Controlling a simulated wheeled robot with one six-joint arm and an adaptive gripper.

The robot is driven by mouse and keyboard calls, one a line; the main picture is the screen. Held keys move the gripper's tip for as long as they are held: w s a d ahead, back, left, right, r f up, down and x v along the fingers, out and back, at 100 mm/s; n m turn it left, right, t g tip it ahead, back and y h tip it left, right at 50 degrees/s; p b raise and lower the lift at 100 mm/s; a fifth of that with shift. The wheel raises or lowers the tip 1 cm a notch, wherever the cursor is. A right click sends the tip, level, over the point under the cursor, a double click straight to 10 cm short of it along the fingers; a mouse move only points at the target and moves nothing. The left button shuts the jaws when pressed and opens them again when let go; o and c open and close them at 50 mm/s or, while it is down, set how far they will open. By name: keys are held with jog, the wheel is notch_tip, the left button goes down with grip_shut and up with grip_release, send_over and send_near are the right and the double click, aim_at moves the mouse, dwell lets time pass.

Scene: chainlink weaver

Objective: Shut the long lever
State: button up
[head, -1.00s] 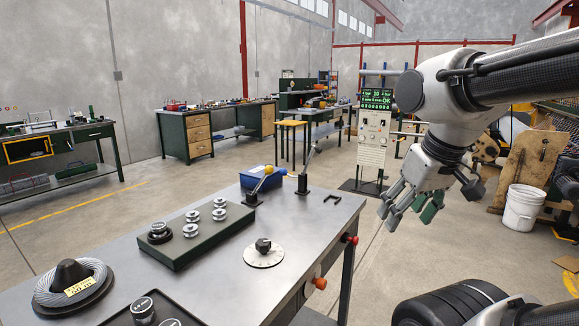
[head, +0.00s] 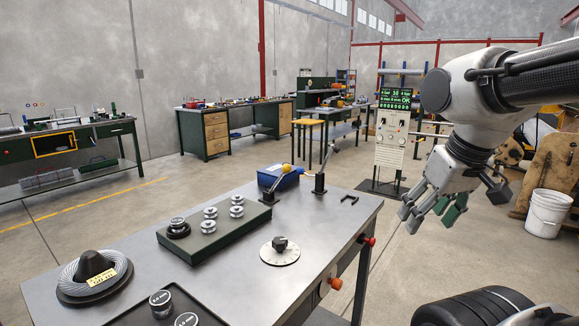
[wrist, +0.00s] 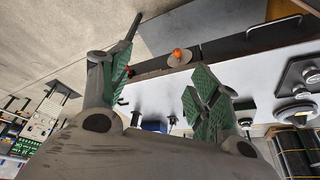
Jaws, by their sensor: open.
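Two upright levers stand at the back of the grey workbench (head: 330,225) in the head view. One lever (head: 325,163) is a thin, tall dark rod leaning right from a black base. I take the taller rod for the long lever, but cannot be certain. My gripper (head: 430,215) is open and empty, hanging right of the bench, apart from both levers. In the wrist view its green-padded fingers (wrist: 165,80) are spread, with the bench beyond them.

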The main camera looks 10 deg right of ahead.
jog(key=shift+c, duration=0.2)
jog(key=shift+w, duration=0.1)
jog(key=c, duration=0.3)
jog(key=shift+m+y, duration=0.3)
jog(key=shift+y, duration=0.3)
jog(key=w+a+r, duration=0.1)
jog(key=w, duration=0.2)
jog(key=w+a+r, duration=0.1)
jog(key=w, duration=0.2)
jog(key=w+r, duration=0.1)
jog(key=w, duration=0.3)
jog(key=shift+a+r, duration=0.4)
jog(key=c, duration=0.3)
jog(key=m+t+y, duration=0.1)
jog(key=m+y, duration=0.2)
send_over(283, 174)
jog(key=s+d, duration=0.3)
notch_tip(283, 174, down, 7)
jog(key=shift+r, duration=0.1)
jog(key=x, duration=0.8)
jog(key=shift+w, duration=0.15)
jog(key=shift+c, duration=0.3)
